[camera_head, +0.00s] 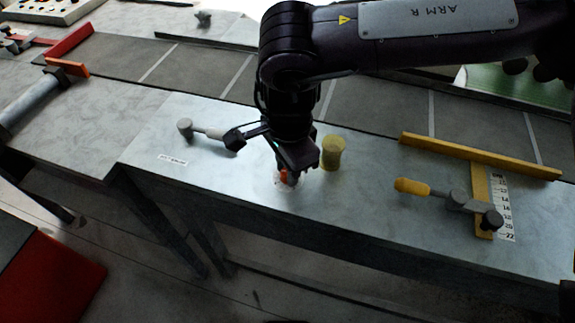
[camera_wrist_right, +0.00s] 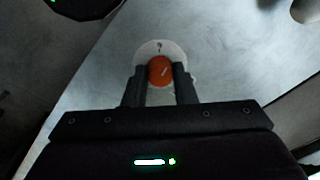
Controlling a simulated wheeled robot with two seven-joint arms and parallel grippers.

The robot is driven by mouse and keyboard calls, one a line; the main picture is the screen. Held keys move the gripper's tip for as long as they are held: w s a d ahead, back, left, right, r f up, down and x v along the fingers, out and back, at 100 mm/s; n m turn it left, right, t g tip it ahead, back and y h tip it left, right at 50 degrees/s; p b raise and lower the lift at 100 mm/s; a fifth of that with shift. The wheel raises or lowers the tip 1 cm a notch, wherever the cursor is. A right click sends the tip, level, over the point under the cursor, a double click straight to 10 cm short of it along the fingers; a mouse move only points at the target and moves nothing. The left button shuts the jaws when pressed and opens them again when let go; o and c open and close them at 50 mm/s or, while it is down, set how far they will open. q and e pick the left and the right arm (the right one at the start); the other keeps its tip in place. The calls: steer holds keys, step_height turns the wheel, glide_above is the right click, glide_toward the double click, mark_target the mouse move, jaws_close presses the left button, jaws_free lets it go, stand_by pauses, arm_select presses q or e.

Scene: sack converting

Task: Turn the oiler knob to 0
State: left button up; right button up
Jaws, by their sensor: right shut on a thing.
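The oiler knob is orange (camera_wrist_right: 160,71) with a light pointer line, on a round white dial (camera_wrist_right: 161,47) with a dark mark at its top edge. The number the pointer is at cannot be read. My right gripper (camera_wrist_right: 160,84) is shut on the knob, one finger on each side of it. In the head view the right gripper (camera_head: 288,178) reaches down to the table, and a bit of the orange knob (camera_head: 284,175) shows beneath it. Much of the dial is hidden there. My left gripper is not in view.
A yellow translucent cup (camera_head: 333,152) stands just right of the gripper. A grey-knobbed lever (camera_head: 200,130) lies to its left. A yellow fence (camera_head: 478,156) with a scale (camera_head: 503,208) and a yellow-handled clamp (camera_head: 447,198) are at the right. A grey belt (camera_head: 205,70) runs behind.

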steer(key=n, duration=0.5)
steer(key=shift+r+n, duration=0.1)
steer(key=shift+n, duration=0.3)
stand_by(0.4)
steer(key=o, duration=1)
step_height(320, 180, up, 8)
steer(key=shift+d+f+b, duration=0.1)
steer(key=shift+f+b, duration=0.05)
steer(key=shift+b, duration=0.4)
